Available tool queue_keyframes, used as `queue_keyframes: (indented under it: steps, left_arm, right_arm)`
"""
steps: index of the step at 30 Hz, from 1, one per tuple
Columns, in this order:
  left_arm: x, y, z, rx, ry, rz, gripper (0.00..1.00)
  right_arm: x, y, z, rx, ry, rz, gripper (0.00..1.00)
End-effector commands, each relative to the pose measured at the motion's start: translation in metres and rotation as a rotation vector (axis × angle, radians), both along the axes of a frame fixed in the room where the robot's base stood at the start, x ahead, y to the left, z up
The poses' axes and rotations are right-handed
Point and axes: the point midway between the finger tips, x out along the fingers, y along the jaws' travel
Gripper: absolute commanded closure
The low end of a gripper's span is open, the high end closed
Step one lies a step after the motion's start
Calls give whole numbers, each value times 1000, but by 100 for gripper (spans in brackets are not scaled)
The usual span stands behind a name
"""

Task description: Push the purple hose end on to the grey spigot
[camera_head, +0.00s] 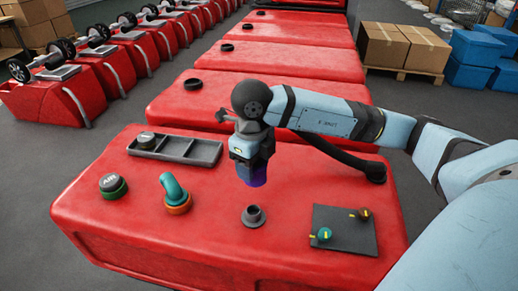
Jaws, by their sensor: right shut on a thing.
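My right gripper (250,158) points down over the front red tank and is shut on the purple hose end (252,177). The jaws hide the upper part of the hose end. Its lower edge is in the air above and a little behind the grey spigot (253,216) in the picture, with a visible gap between them. The spigot stands upright on a round flange on the tank top, its mouth open and uncovered. A dark hose (345,157) curves below my right arm to a fitting on the tank. My left gripper is not in view.
The tank top (215,250) also bears a teal elbow on an orange ring (175,192), a green-ringed cap (113,186), a dark tray (176,149) and a dark mat (345,240) with two small fittings. More red tanks stand behind.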

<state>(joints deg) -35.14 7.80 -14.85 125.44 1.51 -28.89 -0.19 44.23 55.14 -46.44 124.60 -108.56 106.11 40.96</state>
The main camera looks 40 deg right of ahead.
Motion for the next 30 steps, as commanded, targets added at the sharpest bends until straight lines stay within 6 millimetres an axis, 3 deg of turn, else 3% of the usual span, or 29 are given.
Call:
queue_keyframes:
  steps: [6, 27, 30]
  left_arm:
    - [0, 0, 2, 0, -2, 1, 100]
    - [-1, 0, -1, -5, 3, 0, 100]
    - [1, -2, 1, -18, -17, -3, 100]
  right_arm:
    - [-11, 18, -1, 0, 0, 0, 70]
    - [-12, 17, 0, 0, 0, 0, 70]
    - [-12, 17, -13, 0, 0, 0, 70]
